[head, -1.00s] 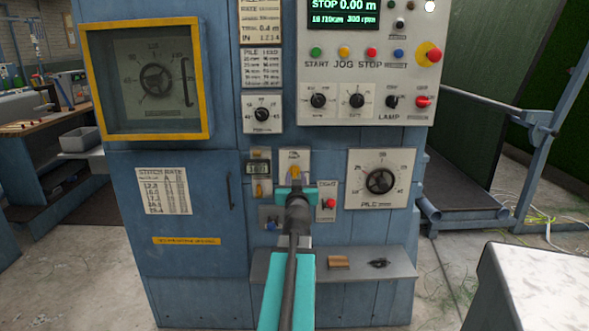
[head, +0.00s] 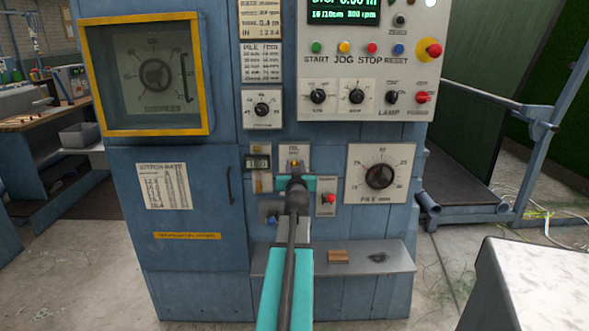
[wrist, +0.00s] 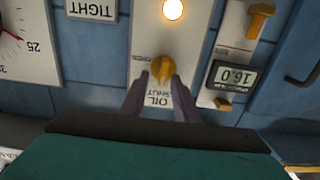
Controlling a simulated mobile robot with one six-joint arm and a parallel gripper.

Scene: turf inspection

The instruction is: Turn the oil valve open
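The oil valve is a yellow knob (wrist: 162,69) on a pale plate marked OIL and SHUT, which appears upside down in the wrist view. In the head view the knob (head: 294,163) shows just above my gripper (head: 294,179), on the front of the blue machine. In the wrist view my gripper (wrist: 160,78) has its two dark fingers apart, one on each side of the knob. The fingertips are close to the knob; I cannot tell whether they touch it. A round lamp (wrist: 173,9) glows on the same plate.
A small counter (wrist: 236,76) reading 16.0 sits beside the valve plate. A red switch (head: 327,199) and a black pile dial (head: 379,176) are to the right. A shelf (head: 398,258) with a wooden block (head: 338,256) juts out below.

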